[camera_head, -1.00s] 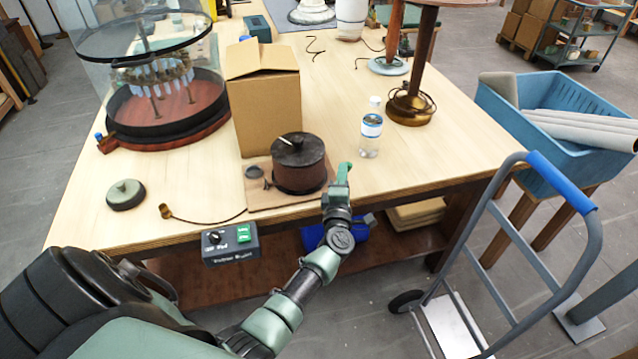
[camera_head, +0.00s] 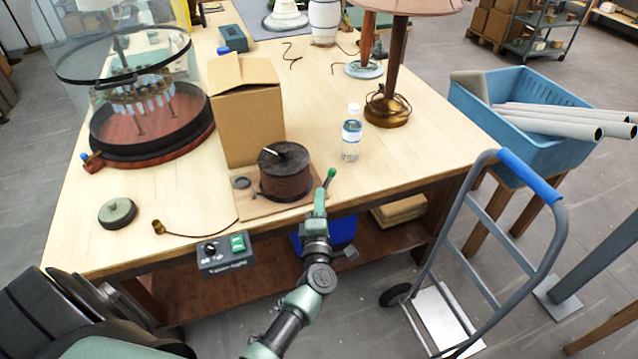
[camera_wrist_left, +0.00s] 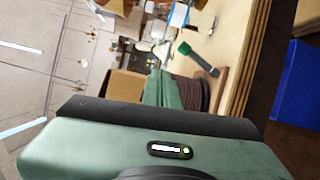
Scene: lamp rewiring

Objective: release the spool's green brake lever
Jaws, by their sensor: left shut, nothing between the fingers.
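The brown spool (camera_head: 285,182) stands on a thin wooden board (camera_head: 252,207) near the table's front edge. Its brake lever, with a green knob (camera_head: 331,173), rises at the spool's right side. In the left wrist view the lever (camera_wrist_left: 202,62) tilts beside the brown spool (camera_wrist_left: 190,93), its green end clear of my fingers. My left gripper (camera_head: 319,205) is shut and empty, just in front of the lever and right of the spool. Its fingers (camera_wrist_left: 160,90) also show in the left wrist view. I cannot tell whether they touch the lever. My right gripper is not in view.
A cardboard box (camera_head: 247,120) stands behind the spool, and a water bottle (camera_head: 351,138) right of it. A control box (camera_head: 226,254) hangs at the front edge. A hand truck (camera_head: 490,245) stands at the right. The table's right front is clear.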

